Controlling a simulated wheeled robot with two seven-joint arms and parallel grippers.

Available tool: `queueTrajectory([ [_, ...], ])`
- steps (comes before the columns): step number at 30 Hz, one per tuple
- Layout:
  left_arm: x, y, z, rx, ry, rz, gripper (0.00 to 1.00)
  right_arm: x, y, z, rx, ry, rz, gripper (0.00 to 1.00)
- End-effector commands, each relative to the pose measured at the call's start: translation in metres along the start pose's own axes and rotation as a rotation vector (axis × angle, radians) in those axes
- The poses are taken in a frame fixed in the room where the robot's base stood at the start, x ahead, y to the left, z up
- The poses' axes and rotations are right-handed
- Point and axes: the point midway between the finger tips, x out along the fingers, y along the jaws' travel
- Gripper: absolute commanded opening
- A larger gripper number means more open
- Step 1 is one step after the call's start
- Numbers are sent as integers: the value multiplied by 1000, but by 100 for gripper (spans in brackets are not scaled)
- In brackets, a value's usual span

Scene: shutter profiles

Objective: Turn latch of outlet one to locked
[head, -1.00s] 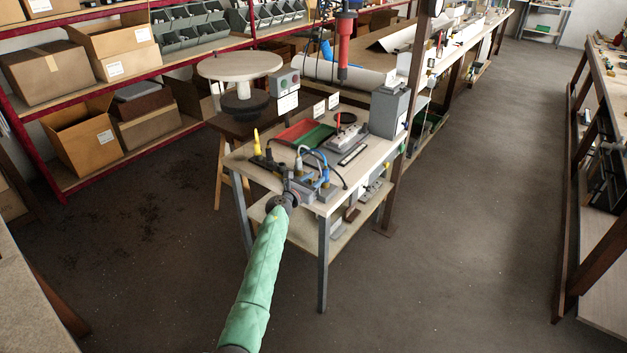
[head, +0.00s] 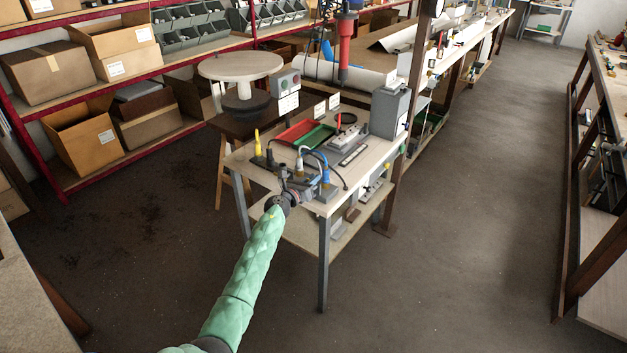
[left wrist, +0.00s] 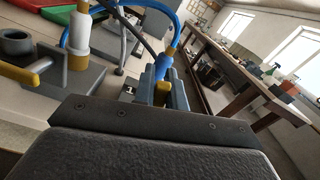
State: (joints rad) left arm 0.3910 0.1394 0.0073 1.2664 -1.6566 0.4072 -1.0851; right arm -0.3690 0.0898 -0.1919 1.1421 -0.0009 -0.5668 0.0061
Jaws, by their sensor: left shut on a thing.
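In the left wrist view, my left gripper (left wrist: 163,92) is shut on a small yellow latch (left wrist: 161,93), which stands upright between its fingers. A blue plug (left wrist: 163,66) with a blue cable rises just behind the latch. In the head view, my left gripper (head: 306,189) is at the front edge of the bench, beside the blue plug (head: 325,177). The fingers hide much of the latch and the outlet's base, and I cannot tell its locked mark. My right gripper is out of view.
A second outlet carries a white and yellow plug (left wrist: 77,42), with another yellow lever (left wrist: 22,75) to its left. A red tray (head: 297,132) and a green tray (head: 318,137) lie further back on the bench. A grey box (head: 390,112) stands at the back right.

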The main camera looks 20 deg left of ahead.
Motion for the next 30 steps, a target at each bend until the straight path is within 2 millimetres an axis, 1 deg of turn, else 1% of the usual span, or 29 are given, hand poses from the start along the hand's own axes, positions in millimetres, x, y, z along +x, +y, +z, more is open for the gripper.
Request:
queueTrajectory([
  [3, -1, 6, 1, -106, 2, 1, 0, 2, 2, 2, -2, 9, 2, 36],
  [12, -1, 16, -2, -394, 2, 1, 0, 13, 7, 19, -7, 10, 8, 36],
  [20, 0, 25, -7, -642, 0, 2, 0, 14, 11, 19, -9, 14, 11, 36],
  [27, 0, 32, -14, -868, 1, 2, 0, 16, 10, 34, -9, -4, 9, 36],
  [30, 0, 34, -17, -960, 0, 3, 0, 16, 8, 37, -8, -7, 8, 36],
])
